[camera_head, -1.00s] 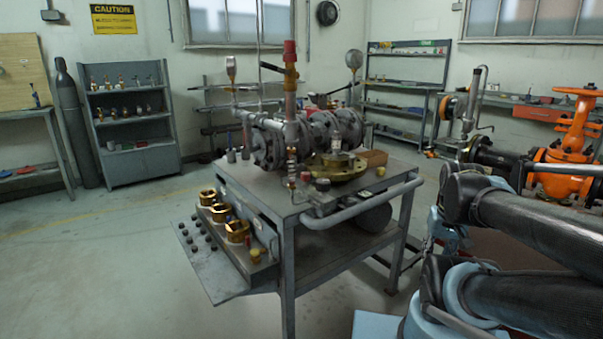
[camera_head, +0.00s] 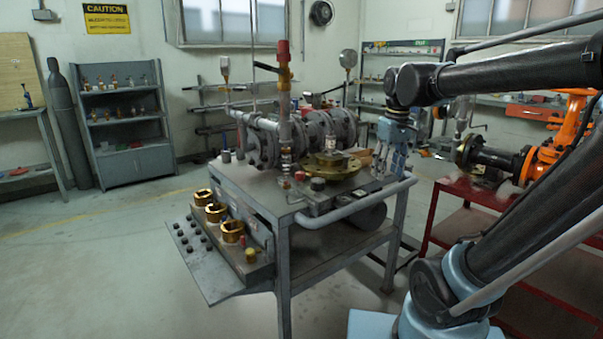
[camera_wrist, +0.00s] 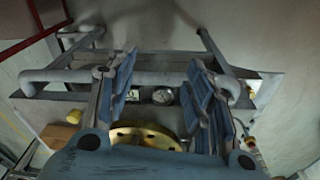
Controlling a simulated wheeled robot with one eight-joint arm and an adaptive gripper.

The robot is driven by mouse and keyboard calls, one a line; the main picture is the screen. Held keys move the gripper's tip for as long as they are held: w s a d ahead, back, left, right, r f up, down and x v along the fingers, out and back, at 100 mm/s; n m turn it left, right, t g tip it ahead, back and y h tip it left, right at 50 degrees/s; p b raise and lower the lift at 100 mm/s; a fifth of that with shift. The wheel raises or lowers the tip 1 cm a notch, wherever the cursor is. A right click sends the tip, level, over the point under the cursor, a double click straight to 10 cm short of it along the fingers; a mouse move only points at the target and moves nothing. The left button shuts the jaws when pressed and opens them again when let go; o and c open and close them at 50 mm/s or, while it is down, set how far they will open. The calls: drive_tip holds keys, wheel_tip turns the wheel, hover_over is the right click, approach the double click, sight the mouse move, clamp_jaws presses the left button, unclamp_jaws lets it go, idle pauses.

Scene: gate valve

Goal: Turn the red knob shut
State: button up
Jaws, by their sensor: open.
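A small red knob (camera_head: 299,176) stands on the cart's top near its front corner, beside a dark round knob (camera_head: 318,184). In the wrist view a small red and yellow fitting (camera_wrist: 248,141) shows beyond the right finger; I cannot tell if it is the same knob. My gripper (camera_head: 384,172) hangs fingers-down at the cart's right side, right of the brass flange (camera_head: 330,171), apart from the red knob. In the wrist view my gripper (camera_wrist: 164,92) is open, with nothing held; the brass flange (camera_wrist: 145,138) shows between and below its fingers.
The grey cart (camera_head: 253,187) carries pipework, with a tall red-topped valve (camera_head: 283,51) behind the knob. A bent handle rail (camera_head: 345,210) runs along its edge. Floor at left is clear.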

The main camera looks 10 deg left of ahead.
drive_tip(key=w+a+r+n, duration=0.2)
drive_tip(key=w+a+r, duration=0.1)
drive_tip(key=a, duration=0.3)
drive_tip(key=w+a+r+n, duration=0.2)
drive_tip(key=w+a+r, duration=0.15)
drive_tip(key=a, duration=0.25)
wheel_tip(320, 180, up, 4)
drive_tip(key=n+g, duration=0.1)
drive_tip(key=n, duration=0.3)
hover_over(300, 173)
wheel_tip(300, 173, down, 18)
drive_tip(key=shift+w+r, duration=0.15)
drive_tip(key=shift+r, duration=0.1)
drive_tip(key=c, duration=1.1)
drive_tip(key=shift+d, duration=0.2)
drive_tip(key=shift+a, duration=0.2)
